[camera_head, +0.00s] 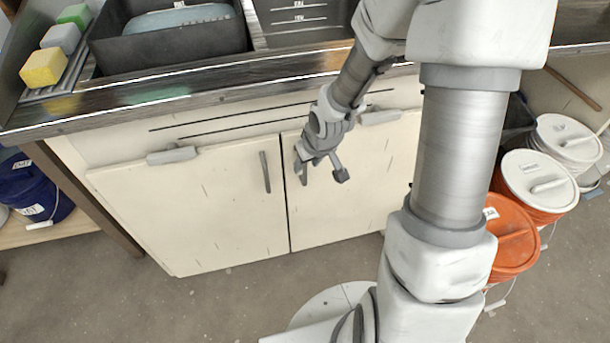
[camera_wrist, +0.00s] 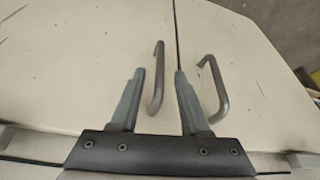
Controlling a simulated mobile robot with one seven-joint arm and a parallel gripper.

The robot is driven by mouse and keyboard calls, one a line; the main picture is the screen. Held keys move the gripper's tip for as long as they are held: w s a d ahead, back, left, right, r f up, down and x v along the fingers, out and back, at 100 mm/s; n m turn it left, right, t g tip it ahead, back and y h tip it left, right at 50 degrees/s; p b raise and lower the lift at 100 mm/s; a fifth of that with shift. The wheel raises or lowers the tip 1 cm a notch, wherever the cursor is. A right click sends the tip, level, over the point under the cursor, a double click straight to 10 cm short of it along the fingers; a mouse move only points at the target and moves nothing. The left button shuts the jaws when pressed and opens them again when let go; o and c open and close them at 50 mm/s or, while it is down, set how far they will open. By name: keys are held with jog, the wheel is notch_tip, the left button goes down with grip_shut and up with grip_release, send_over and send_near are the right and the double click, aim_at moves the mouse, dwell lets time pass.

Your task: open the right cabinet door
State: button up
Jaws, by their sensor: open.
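The right cabinet door (camera_head: 350,195) is a cream panel, shut flush beside the left door (camera_head: 200,215). My gripper (camera_head: 321,170) is in front of the right door's upper inner corner, fingers open. The wrist view appears upside down against the head view. There the right door's grey bar handle (camera_wrist: 157,80) shows between my two open fingers (camera_wrist: 159,72); I cannot tell whether they touch it. In the head view this handle is mostly hidden by my gripper. The left door's handle (camera_head: 265,172) also shows in the wrist view (camera_wrist: 216,90), outside my fingers.
The counter edge (camera_head: 220,78) overhangs the doors. An orange-lidded bucket (camera_head: 512,240) and white-lidded buckets (camera_head: 540,178) stand to the right. A blue bucket (camera_head: 35,195) is at far left. Floor in front of the left door is clear.

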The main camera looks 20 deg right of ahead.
aim_at(306, 167)
jog(key=shift+b+x, duration=0.6)
jog(key=shift+x, duration=1.25)
grip_shut()
